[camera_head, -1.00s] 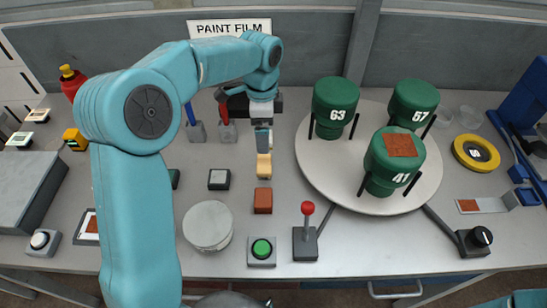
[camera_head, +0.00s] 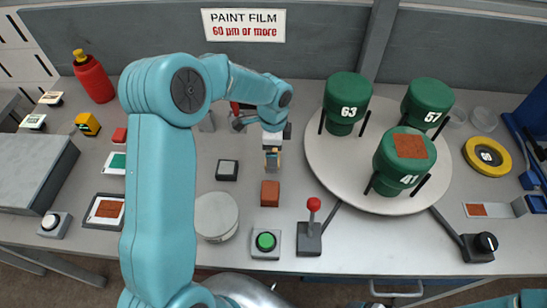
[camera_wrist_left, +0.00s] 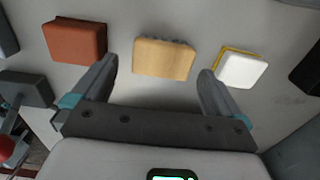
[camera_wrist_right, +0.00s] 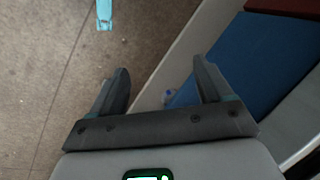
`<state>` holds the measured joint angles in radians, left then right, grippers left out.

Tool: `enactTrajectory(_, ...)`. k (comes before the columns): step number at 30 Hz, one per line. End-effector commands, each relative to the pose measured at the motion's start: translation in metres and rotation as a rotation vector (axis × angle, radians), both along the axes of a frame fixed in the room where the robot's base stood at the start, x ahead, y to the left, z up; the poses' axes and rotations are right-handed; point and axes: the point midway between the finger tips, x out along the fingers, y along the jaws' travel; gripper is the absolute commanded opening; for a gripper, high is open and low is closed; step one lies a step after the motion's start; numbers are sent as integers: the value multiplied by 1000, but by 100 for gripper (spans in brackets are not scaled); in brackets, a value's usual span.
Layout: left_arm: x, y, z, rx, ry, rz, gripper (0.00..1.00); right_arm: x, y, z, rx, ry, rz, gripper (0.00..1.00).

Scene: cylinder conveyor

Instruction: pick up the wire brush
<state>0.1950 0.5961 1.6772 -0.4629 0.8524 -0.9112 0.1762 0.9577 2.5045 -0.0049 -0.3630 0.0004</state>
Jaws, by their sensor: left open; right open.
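The wire brush (camera_wrist_left: 164,60) shows in the left wrist view as a tan wooden block with dark bristles along its far edge. It lies on the grey bench between a red-brown block and a white-and-yellow block. My left gripper (camera_wrist_left: 160,75) is open, with its fingertips to either side of the brush and clear space between them. In the head view the left gripper (camera_head: 272,150) is right over the brush, which it mostly hides. My right gripper (camera_wrist_right: 160,78) is open and empty, away from the bench top, with floor below it.
The red-brown block (camera_head: 270,193) sits just in front of the brush. A green button (camera_head: 265,241), a red-knobbed lever (camera_head: 312,230) and a round pale disc (camera_head: 215,215) are nearer the front. A turntable (camera_head: 325,165) with green cylinders stands to the right.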

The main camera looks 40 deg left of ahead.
Motion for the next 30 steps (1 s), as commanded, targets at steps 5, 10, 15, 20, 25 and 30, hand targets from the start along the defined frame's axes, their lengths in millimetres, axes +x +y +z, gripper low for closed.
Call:
enactTrajectory(5, 2, 2, -28, 0, 4, 0, 100, 0, 0, 10, 0, 0, 0, 79)
enactTrajectory(10, 4, 2, -38, 0, 0, 0, 100, 0, 0, 11, 0, 0, 0, 79)
enactTrajectory(15, 4, 2, -38, 0, 0, 1, 97, 0, 0, 10, 0, 0, 0, 79)
enactTrajectory(20, 4, 2, -37, 0, 0, 0, 52, 0, 0, 10, 0, 0, 0, 79)
enactTrajectory(25, 4, 2, -37, 0, 0, 0, 52, 0, 0, 10, 0, 0, 0, 79)
enactTrajectory(30, 4, 2, -34, 1, -1, 0, 52, 0, 0, 10, 0, 0, 0, 79)
